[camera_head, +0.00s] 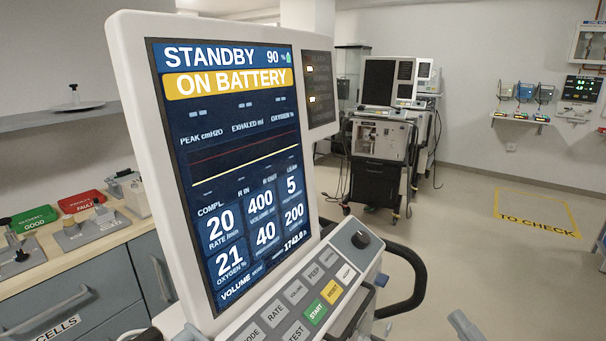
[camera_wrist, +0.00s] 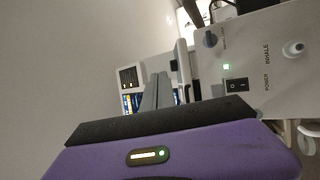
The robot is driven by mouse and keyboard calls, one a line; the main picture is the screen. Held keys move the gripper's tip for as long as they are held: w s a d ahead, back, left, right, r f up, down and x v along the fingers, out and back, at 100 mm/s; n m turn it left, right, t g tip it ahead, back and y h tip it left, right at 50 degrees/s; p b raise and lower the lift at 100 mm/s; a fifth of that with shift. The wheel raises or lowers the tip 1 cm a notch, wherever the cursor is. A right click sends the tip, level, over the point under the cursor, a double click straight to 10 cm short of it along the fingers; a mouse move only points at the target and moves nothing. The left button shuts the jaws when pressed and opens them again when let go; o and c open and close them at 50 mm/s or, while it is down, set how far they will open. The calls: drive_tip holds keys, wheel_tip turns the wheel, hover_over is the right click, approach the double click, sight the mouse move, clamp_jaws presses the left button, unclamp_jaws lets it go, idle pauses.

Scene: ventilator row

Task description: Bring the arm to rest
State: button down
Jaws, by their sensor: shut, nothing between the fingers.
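My gripper (camera_wrist: 160,78) shows in the wrist view as grey fingers, closed together with nothing between them, beyond a purple housing with a dark bar. To its right is a pale ventilator panel (camera_wrist: 275,95) with a rocker power switch (camera_wrist: 236,85), a lit green lamp and a port marked INHALE. The fingers look apart from the panel, but the exact gap cannot be told. In the head view, a ventilator screen (camera_head: 235,150) fills the left middle and reads STANDBY, 90 % and ON BATTERY. My gripper cannot be made out in the head view.
A counter (camera_head: 90,245) at left holds a green GOOD tray (camera_head: 32,219), a red FAULT tray (camera_head: 80,202) and small parts. Another ventilator (camera_head: 382,140) on a wheeled cart stands behind. Open floor lies at right, with a yellow TO CHECK marking (camera_head: 537,226).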

drive_tip(key=s+a+f+m+g+h, duration=0.1)
drive_tip(key=s+a+m+h, duration=0.2)
drive_tip(key=s+m, duration=0.4)
drive_tip(key=s+a+f+m+g+h, duration=0.2)
drive_tip(key=s+m, duration=0.5)
drive_tip(key=s, duration=1.2)
drive_tip(key=s+a+f+m+g+h, duration=0.2)
drive_tip(key=s+a+m+h, duration=0.3)
drive_tip(key=s, duration=0.8)
drive_tip(key=m, duration=0.3)
drive_tip(key=shift+f+h, duration=0.15)
drive_tip(key=shift+h, duration=0.15)
